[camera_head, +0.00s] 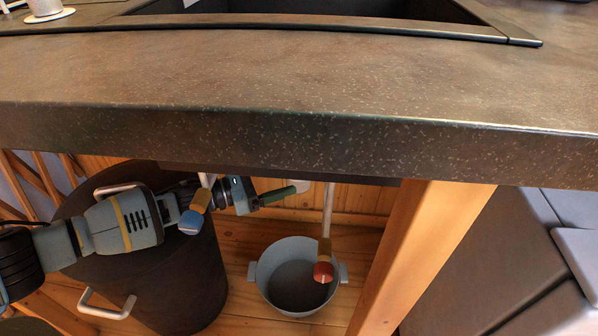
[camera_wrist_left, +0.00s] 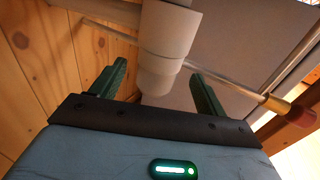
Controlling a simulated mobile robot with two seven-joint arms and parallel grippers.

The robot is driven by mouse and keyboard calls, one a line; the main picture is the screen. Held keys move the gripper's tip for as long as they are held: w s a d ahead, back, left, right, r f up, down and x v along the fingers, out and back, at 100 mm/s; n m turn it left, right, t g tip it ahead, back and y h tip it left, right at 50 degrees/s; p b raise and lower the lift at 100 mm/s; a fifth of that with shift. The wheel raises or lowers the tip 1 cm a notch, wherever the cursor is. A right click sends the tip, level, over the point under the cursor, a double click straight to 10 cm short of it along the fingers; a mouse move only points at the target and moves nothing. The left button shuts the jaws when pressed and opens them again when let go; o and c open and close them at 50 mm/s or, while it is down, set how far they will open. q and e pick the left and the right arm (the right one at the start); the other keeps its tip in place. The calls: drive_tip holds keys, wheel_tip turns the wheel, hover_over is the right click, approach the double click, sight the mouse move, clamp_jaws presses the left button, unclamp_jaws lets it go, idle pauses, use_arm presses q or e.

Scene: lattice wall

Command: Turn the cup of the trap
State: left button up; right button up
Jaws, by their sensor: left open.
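The pale grey-white trap cup (camera_wrist_left: 164,48) shows in the left wrist view as a stepped cylinder, narrower toward my gripper. My left gripper (camera_wrist_left: 158,84) is open, with one green finger on each side of the cup's narrower end in the picture. Gaps show between the cup and both fingers, so it is not gripped. In the head view, my left gripper (camera_head: 280,195) reaches under the counter from the left. There the cup is mostly hidden by the counter edge and my gripper. My right gripper is not in view.
The dark counter (camera_head: 300,130) overhangs the space. A blue knob (camera_head: 190,222) is close to my left wrist; a red knob (camera_head: 323,271) hangs over a grey-blue pot (camera_head: 300,298). A dark barrel (camera_head: 185,290) stands below my arm. A wooden post (camera_head: 420,255) bounds the right.

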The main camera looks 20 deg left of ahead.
use_arm(q)
drive_tip(key=shift+b+x, duration=0.75)
drive_tip(key=shift+x, duration=1.95)
drive_tip(key=c, duration=1)
